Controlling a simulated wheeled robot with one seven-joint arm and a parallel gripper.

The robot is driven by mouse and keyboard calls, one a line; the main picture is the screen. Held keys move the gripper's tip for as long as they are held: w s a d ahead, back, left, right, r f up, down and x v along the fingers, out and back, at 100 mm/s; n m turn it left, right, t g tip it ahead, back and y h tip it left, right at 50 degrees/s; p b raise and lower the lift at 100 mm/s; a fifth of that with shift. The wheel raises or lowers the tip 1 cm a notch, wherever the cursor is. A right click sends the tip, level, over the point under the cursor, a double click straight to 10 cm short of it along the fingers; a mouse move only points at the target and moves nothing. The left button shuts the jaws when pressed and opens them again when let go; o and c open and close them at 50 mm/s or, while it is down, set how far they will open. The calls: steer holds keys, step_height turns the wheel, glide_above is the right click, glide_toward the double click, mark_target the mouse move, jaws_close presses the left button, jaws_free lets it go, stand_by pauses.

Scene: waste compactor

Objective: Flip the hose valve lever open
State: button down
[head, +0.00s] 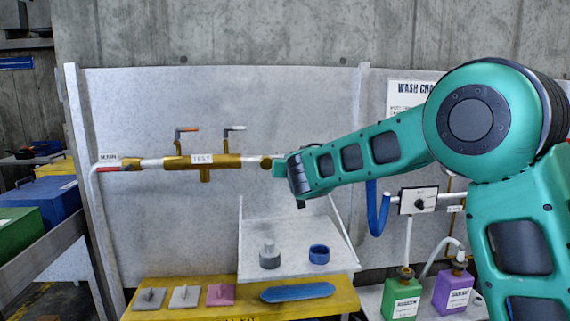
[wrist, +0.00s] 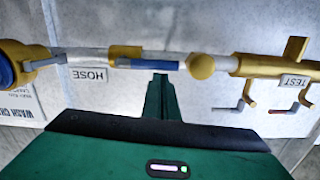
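The hose valve shows in the wrist view as a short brass body (wrist: 125,53) on the pale pipe, above the HOSE label (wrist: 87,74). Its blue lever (wrist: 148,64) lies along the pipe. My gripper (wrist: 160,80) points at the pipe with its green fingers together, nothing visible between them. The fingertips appear just below the lever in that view; I cannot tell whether they touch it. In the head view my gripper (head: 279,167) is at the pipe right of the TEST manifold, and my arm hides the hose valve.
The brass TEST manifold (head: 202,161) carries an orange-tipped lever (head: 188,129) and a white-tipped lever (head: 235,128). A tilted white tray (head: 290,229) with two round fittings stands below. A yellow bench (head: 165,311) holds small plates. A blue hose (head: 376,212) hangs at right.

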steer(key=shift+f, duration=0.2)
steer(key=s+d+r, duration=0.1)
steer(key=s+r, duration=0.3)
steer(key=s, duration=0.6)
steer(key=shift+s+r, duration=0.3)
steer(key=shift+r, duration=0.05)
steer(key=shift+d, duration=0.1)
